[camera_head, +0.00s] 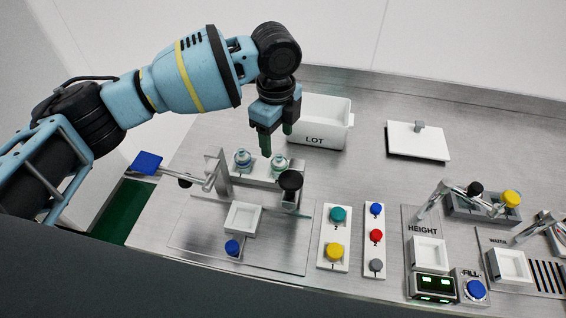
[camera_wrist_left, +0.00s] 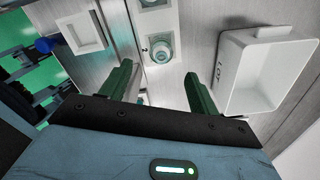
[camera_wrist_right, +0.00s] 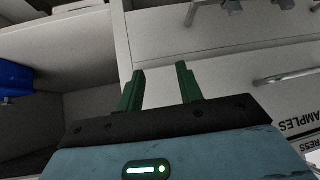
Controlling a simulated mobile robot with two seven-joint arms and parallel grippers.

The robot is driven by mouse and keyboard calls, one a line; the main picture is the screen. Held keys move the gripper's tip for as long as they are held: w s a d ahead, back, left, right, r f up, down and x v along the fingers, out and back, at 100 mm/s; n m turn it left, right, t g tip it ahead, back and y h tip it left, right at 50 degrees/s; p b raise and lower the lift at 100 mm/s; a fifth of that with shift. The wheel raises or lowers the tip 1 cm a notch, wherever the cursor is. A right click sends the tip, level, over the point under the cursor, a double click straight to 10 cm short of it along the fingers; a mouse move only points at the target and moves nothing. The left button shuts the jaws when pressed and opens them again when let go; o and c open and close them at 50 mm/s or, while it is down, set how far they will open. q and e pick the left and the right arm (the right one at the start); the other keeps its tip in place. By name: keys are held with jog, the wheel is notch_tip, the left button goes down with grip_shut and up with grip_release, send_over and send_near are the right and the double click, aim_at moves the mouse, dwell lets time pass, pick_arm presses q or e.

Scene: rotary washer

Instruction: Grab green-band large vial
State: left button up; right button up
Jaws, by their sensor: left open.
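My left gripper (camera_head: 277,140) points down just above and behind the green-band vial, open and empty. In the left wrist view the green-band vial (camera_wrist_left: 161,53) shows just beyond the gap between the parted fingers (camera_wrist_left: 159,73), not touched by them. The vial's lower part is hidden in the holder. My right gripper (camera_wrist_right: 160,72) is open and empty, in its own wrist view only.
The white LOT bin (camera_head: 320,122) stands behind and right of the vials. A black-topped post (camera_head: 290,181) is close in front of the green-band vial. A white lidded plate (camera_head: 418,142) and button panels (camera_head: 334,237) lie farther right. A cabinet drawer (camera_wrist_right: 220,65) faces my right gripper.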

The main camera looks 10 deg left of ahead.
aim_at(279, 159)
pick_arm(q)
notch_tip(279, 159, down, 2)
jog(key=shift+s+f, duration=0.1)
jog(key=shift+f, duration=0.1)
jog(key=shift+d+f, duration=0.1)
jog(key=shift+f, duration=2.6)
jog(key=c, duration=1.1)
